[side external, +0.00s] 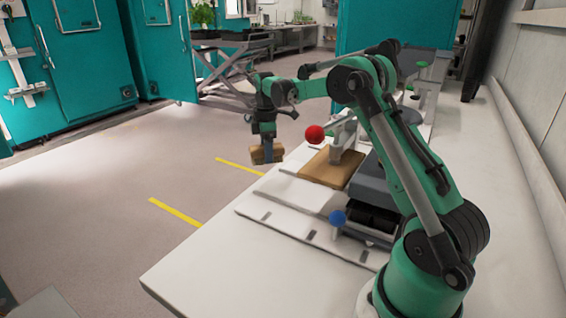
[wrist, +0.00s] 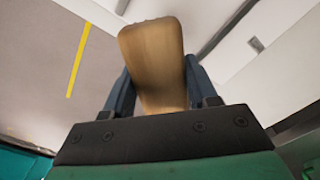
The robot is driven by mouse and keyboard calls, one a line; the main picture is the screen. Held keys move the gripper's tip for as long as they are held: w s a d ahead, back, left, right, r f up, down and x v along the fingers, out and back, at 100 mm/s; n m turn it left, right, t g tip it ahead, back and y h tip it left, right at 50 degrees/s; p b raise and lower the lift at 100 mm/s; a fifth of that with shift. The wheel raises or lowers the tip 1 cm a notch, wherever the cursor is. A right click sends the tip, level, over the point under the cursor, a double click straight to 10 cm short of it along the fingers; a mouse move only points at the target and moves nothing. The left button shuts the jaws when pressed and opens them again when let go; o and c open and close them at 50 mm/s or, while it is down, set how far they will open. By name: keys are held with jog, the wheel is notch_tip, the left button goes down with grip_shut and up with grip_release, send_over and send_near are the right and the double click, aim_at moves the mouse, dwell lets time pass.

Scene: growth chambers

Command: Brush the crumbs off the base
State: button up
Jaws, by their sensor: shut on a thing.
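My gripper (side external: 265,143) is shut on a wooden brush (side external: 259,155), out past the left edge of the white bench. In the wrist view the brush's tan wooden body (wrist: 152,50) stands between the two dark fingers of my gripper (wrist: 157,78). Its bristles cannot be made out. A white base plate (side external: 305,193) lies on the bench, right of and nearer the camera than the brush. A brown board (side external: 318,170) lies on or beside it. The brush looks apart from both. I cannot make out any crumbs.
A device with a grey cover (side external: 370,180) stands on the bench. A red ball knob (side external: 315,134) and a blue ball knob (side external: 337,217) stick up near it. The bench's near left part (side external: 220,262) is clear. A wall (side external: 535,110) runs along the right.

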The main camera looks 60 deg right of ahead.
jog(key=shift+r, duration=0.15)
jog(key=shift+r, duration=1.45)
